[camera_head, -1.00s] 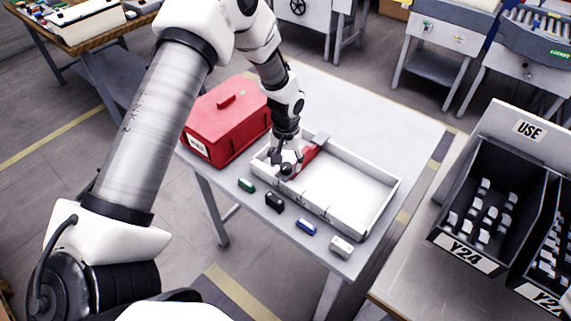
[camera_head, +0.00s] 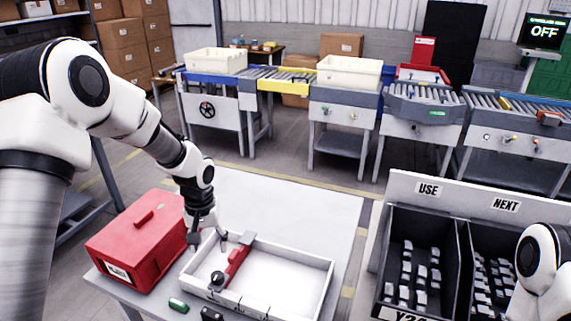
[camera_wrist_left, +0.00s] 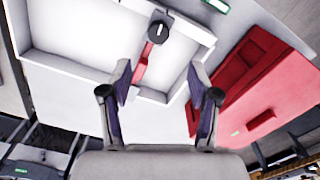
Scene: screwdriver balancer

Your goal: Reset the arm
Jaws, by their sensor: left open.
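The red tool (camera_head: 237,262) with a dark round end lies at the left side of the white tray (camera_head: 322,290). It also shows in the left wrist view (camera_wrist_left: 142,68), ahead of the fingers and partly inside the same tray. My left gripper (camera_head: 207,238) hangs just above the tray's left rear wall, beside the red toolbox. In the left wrist view my left gripper (camera_wrist_left: 158,82) has its fingers spread, with nothing between them. My right gripper is out of view; only a white joint of my right arm shows at the lower right.
The closed red toolbox (camera_head: 140,245) stands left of the tray on the white table (camera_head: 290,205). A green block (camera_head: 178,306) and a black block (camera_head: 211,314) lie in front of the tray. Dark bins (camera_head: 417,235) with small parts stand right. Conveyors run behind.

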